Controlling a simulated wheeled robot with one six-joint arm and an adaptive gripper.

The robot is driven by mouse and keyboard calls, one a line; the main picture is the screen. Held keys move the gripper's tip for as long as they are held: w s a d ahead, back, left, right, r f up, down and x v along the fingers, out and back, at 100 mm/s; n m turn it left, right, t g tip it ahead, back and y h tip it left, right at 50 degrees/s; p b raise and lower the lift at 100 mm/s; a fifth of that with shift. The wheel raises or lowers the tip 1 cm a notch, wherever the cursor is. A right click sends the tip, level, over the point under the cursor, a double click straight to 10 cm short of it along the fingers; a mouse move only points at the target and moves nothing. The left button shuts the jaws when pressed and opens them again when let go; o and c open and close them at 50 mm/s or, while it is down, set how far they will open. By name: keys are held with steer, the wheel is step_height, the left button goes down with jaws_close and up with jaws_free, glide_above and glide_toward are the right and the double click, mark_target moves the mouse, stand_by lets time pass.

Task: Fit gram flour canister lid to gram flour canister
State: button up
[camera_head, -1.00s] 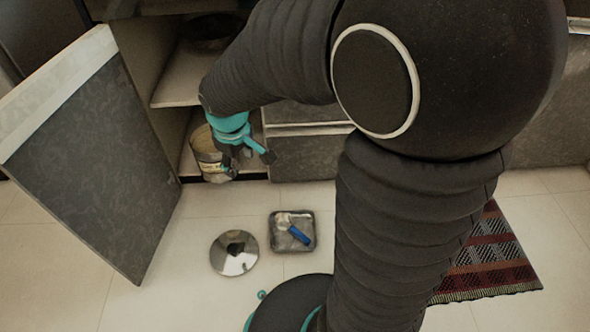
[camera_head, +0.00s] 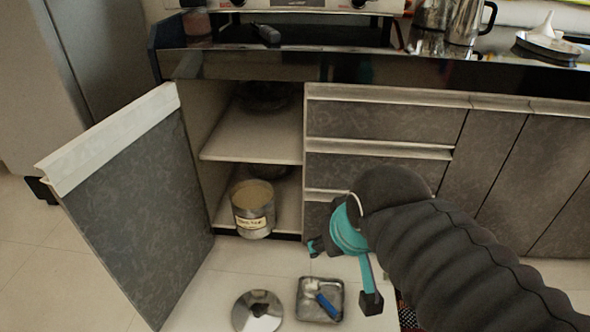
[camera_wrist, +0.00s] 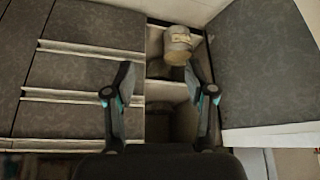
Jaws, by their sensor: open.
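The gram flour canister (camera_head: 254,222) is a metal tin with a pale label. It stands upright and uncovered at the front of the open cabinet's bottom, its pale contents showing. It also shows upside down in the wrist view (camera_wrist: 178,46). A shiny round metal disc, seemingly the canister lid (camera_head: 257,314), lies flat on the floor in front of the cabinet, apart from the canister. My gripper (camera_head: 343,275) is open and empty, right of the canister and above the floor near the tray. In the wrist view its fingers (camera_wrist: 160,85) are spread wide with nothing between them.
A small metal tray (camera_head: 306,307) with a blue-handled item (camera_head: 326,305) lies right of the lid. The open cabinet door (camera_head: 140,215) stands at the left. A shelf (camera_head: 250,140) lies above the canister. Closed drawers (camera_head: 375,170) are at the right.

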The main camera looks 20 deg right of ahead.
steer(key=shift+o, duration=0.6)
step_height(320, 180, up, 6)
steer(key=p, duration=0.5)
steer(key=shift+r, duration=0.25)
steer(key=shift+f, duration=0.2)
steer(key=shift+a, duration=0.1)
